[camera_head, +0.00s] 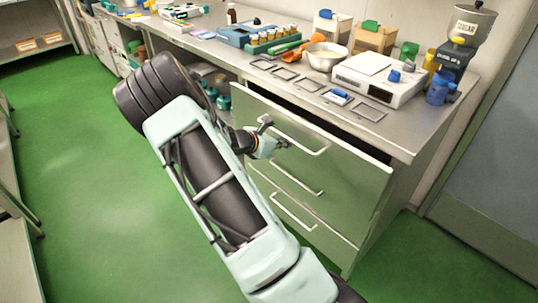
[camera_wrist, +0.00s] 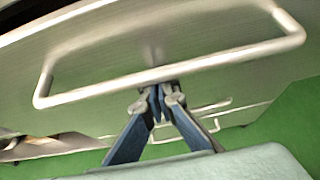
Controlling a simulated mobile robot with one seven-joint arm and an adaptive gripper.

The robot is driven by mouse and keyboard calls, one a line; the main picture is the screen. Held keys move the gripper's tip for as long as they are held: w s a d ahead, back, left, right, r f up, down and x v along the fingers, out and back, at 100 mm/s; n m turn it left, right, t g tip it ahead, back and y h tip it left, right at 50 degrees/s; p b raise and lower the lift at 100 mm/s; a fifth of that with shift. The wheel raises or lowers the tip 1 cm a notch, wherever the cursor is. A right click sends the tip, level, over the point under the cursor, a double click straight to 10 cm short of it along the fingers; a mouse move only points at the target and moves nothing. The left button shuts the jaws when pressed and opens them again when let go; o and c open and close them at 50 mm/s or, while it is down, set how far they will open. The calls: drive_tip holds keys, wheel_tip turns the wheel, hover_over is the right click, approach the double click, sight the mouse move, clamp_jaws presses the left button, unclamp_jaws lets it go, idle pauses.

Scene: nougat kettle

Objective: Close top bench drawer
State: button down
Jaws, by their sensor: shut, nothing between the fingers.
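The top bench drawer (camera_head: 345,163) is a pale green metal front in the bench. It stands pulled out, with a dark gap behind its upper edge. Its bar handle (camera_head: 305,151) crosses the wrist view as a long silver bar (camera_wrist: 215,62). My gripper (camera_head: 284,145) is in front of the drawer at the handle, with its fingers shut and empty. In the wrist view its fingertips (camera_wrist: 158,92) meet at the lower edge of the bar. I cannot tell whether they touch it or the drawer front.
Lower drawers with bar handles (camera_head: 293,213) sit below and look shut. The metal bench top (camera_head: 405,135) holds a white scale (camera_head: 375,82), a bowl (camera_head: 326,58) and bottles. A grey door (camera_head: 495,150) is at right. Green floor (camera_head: 85,190) is clear at left.

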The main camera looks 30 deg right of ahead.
sight(298, 133)
drive_tip(key=d, duration=0.2)
drive_tip(key=w+d, duration=0.1)
drive_tip(key=d, duration=0.2)
drive_tip(key=shift+w+d, duration=0.3)
drive_tip(key=shift+d, duration=0.1)
drive_tip(key=shift+d+r, duration=0.15)
drive_tip(key=shift+d, duration=0.05)
drive_tip(key=shift+d+r, duration=0.1)
drive_tip(key=shift+r, duration=0.05)
drive_tip(key=shift+w, duration=0.1)
